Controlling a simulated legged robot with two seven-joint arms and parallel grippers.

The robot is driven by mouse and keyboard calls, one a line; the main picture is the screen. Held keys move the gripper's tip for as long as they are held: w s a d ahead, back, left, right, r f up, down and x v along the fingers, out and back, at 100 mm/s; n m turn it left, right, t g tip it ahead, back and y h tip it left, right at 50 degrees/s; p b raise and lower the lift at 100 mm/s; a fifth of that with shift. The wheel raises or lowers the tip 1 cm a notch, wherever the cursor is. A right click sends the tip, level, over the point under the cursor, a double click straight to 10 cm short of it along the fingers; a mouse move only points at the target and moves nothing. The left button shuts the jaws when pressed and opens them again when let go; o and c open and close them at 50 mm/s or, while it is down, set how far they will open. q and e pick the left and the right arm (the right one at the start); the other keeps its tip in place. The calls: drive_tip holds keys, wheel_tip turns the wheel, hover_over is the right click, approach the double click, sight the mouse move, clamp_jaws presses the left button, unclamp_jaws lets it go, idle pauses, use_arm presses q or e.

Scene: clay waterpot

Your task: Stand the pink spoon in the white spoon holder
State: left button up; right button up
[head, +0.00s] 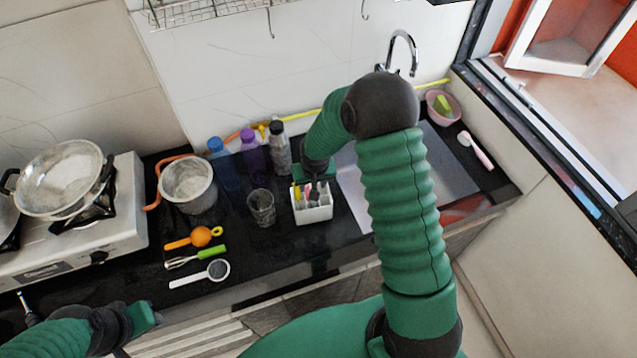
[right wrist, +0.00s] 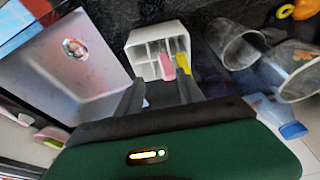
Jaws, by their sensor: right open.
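The white spoon holder (head: 313,212) stands upright on the black counter, divided into compartments. A pink utensil (right wrist: 168,66), seemingly the pink spoon, stands in one compartment, beside a yellow one (right wrist: 184,64); the pink piece also shows in the head view (head: 308,188). The holder's white rim also shows in the right wrist view (right wrist: 148,38). My right gripper (right wrist: 160,93) is open just above the holder, its fingers apart on either side of the pink utensil, with no clear contact. My left gripper (head: 145,318) is at the lower left, its fingers not distinguishable.
A glass (head: 261,207) stands left of the holder, with bottles (head: 252,153) behind. The sink (head: 350,195) is to the right. A pink-and-white utensil (head: 477,150) lies beyond it near a pink bowl (head: 443,107). Several utensils (head: 200,273) and a pot (head: 188,185) are left.

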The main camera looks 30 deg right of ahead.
use_arm(q)
drive_tip(key=shift+a+f, duration=0.25)
drive_tip(key=shift+a, duration=0.35)
use_arm(e)
drive_tip(key=v, duration=1.7)
use_arm(q)
drive_tip(key=shift+s+d+r, duration=0.1)
drive_tip(key=shift+s+d, duration=0.05)
drive_tip(key=shift+d, duration=0.15)
use_arm(e)
drive_tip(key=shift+s+d, duration=0.1)
drive_tip(key=shift+d, duration=0.2)
